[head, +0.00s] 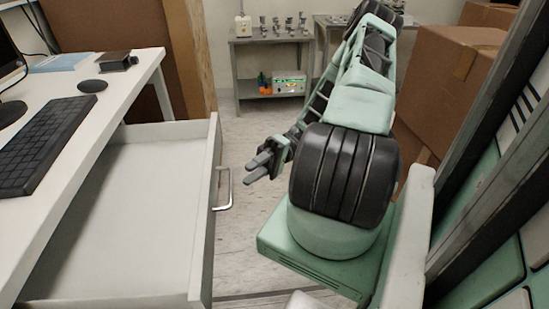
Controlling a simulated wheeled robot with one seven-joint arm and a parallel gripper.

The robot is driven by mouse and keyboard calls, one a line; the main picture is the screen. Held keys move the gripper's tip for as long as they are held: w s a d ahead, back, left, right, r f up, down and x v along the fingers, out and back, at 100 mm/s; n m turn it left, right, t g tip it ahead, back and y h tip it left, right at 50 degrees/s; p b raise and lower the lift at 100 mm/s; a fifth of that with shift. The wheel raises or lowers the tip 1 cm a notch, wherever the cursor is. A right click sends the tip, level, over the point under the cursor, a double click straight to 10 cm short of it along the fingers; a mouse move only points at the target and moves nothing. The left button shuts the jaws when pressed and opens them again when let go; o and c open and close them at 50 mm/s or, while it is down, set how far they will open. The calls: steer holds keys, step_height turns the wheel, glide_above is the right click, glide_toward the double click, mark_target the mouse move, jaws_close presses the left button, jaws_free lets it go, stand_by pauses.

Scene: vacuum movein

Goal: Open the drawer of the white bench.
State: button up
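The white bench (92,118) stands at the left of the head view. Its drawer (203,215) is pulled out, and the part of its inside that shows is empty. A metal bar handle (224,190) sits on the drawer's front face. My gripper (254,172) is to the right of the handle, with a visible gap between them. Its two fingers are apart with nothing between them, pointing toward the drawer front. The back of the drawer is hidden under the bench top.
A keyboard (42,143), a mouse (92,86) and a small dark box (118,62) lie on the bench top. Cardboard boxes (447,82) are stacked at the right. A metal table (268,41) stands at the back. Grey floor (240,130) is clear beyond the drawer.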

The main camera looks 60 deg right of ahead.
steer(key=b+v, duration=0.1)
steer(key=v, duration=0.8)
steer(key=shift+d, duration=0.3)
